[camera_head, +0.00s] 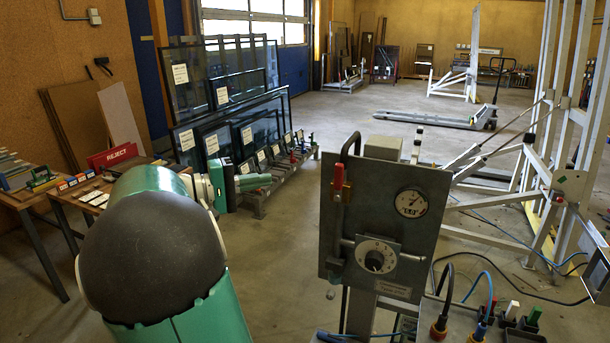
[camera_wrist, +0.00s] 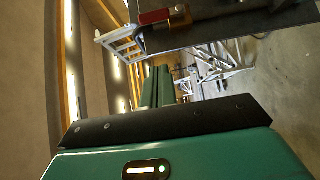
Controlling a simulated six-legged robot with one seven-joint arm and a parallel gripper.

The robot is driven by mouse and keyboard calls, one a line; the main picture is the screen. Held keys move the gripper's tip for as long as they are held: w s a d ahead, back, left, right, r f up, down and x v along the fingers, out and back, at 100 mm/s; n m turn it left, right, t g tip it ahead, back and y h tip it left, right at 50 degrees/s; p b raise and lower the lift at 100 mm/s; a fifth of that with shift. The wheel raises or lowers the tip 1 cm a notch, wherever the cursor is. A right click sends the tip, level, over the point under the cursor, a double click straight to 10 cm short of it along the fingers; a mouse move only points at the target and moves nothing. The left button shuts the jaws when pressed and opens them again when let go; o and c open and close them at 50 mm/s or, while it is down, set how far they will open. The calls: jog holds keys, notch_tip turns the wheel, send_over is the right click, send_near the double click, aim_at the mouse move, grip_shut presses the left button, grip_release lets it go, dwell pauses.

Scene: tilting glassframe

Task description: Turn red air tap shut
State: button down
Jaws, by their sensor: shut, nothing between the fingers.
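The red air tap (camera_head: 339,178) is at the upper left edge of a grey control panel (camera_head: 425,265). Its red handle stands upright, in line with the vertical pipe beside it. In the wrist view the red handle (camera_wrist: 155,17) shows near the top edge, beside a brass-coloured fitting. My gripper (camera_head: 268,182) is left of the panel at about the tap's height, with its green fingers pointing right. The fingers (camera_wrist: 157,75) are together and empty, apart from the tap. The panel also carries a round gauge (camera_head: 411,203) and a black dial knob (camera_head: 374,261).
A box with hoses and coloured plugs (camera_head: 505,335) sits at the lower right. Racked glass panes (camera_head: 245,130) stand behind my gripper. A table with a red REJECT sign (camera_head: 112,157) is at left. A white tilting frame (camera_head: 560,150) stands right. Open floor lies between gripper and panel.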

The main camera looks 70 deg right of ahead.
aim_at(339, 182)
jog(key=s+a+x, duration=0.2)
jog(key=x, duration=1.1)
jog(key=shift+r, duration=0.3)
jog(key=shift+s, duration=0.1)
